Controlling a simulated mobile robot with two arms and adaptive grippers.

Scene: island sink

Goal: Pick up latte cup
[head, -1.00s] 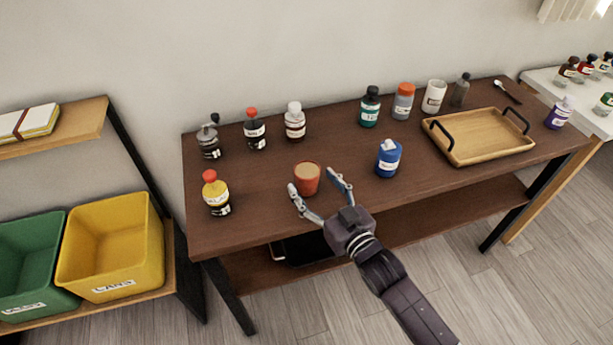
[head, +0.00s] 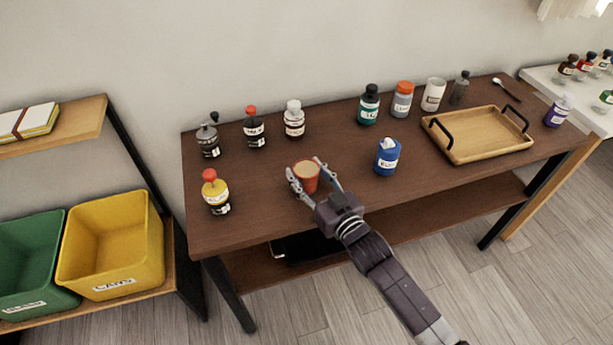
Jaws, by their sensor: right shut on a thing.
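The latte cup (head: 308,174) is a small orange-red cup with a light tan top. It stands upright on the dark wooden table (head: 265,215), left of its middle. My right gripper (head: 308,176) reaches in from the front right, with one finger on each side of the cup. It is shut on the cup. The lower front of the cup is partly hidden by the gripper. My left gripper is not in view.
A yellow bottle with a red cap (head: 215,193) stands left of the cup, and a blue container (head: 387,157) stands to its right. Several bottles line the back edge. A wooden tray (head: 480,150) lies at the right. Yellow (head: 110,260) and green bins stand left.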

